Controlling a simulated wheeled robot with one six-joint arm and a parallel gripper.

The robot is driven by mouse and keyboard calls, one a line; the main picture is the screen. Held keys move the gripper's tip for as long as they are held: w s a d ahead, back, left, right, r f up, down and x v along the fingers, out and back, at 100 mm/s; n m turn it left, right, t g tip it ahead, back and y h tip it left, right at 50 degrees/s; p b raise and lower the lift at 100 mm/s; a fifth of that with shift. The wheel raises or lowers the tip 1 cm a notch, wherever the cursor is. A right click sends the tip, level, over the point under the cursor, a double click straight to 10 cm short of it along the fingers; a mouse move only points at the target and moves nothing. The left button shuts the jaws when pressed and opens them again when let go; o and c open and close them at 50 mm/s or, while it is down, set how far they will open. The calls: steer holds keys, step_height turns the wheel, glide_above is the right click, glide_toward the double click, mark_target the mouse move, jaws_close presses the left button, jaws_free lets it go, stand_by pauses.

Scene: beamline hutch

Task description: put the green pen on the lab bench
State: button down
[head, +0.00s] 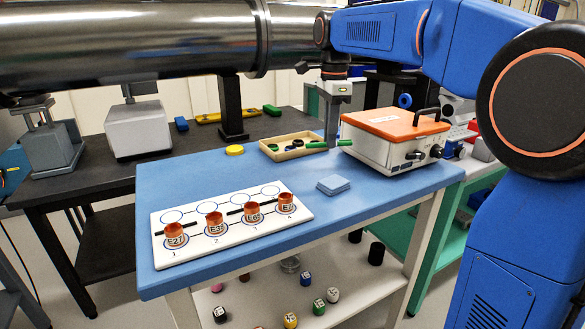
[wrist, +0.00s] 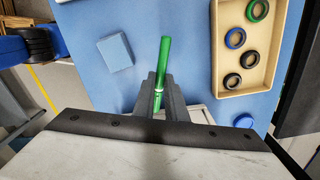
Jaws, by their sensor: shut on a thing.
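The green pen (head: 316,145) is held by my gripper (head: 332,138), which is shut on it. In the wrist view the pen (wrist: 164,52) sticks out beyond the fingers (wrist: 158,92), with the blue top of the bench (wrist: 130,25) behind it. The lab bench appears to be this blue-topped one (head: 235,180). In the head view the pen lies about level, between the parts tray and the orange-lidded box. I cannot tell how high it is above the bench. My fingers hide its middle.
A beige tray (head: 270,153) of rings and the orange-lidded box (head: 378,150) flank my gripper. A white board (head: 232,235) with orange cups stands in front, and a blue pad (head: 333,186) lies nearby. A large metal pipe (head: 130,40) runs overhead. Bare blue surface shows around the pad.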

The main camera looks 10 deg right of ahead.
mark_target(324, 168)
steer(key=shift+w+a+r+n, duration=0.25)
steer(key=shift+w+r+n, duration=0.2)
steer(key=shift+n, duration=0.55)
steer(key=shift+w+a+f+n, duration=0.1)
steer(key=shift+f+n, duration=0.55)
steer(key=shift+f, duration=0.65)
steer(key=shift+w+d+f+n, duration=0.1)
steer(key=shift+f+n, duration=0.6)
steer(key=shift+f, duration=0.6)
steer(key=shift+w+a+f+n, duration=0.1)
steer(key=shift+f+n, duration=0.55)
steer(key=shift+f, duration=0.65)
steer(key=shift+f, duration=0.1)
steer(key=c, duration=1.8)
jaws_free()
step_height(324, 168, up, 12)
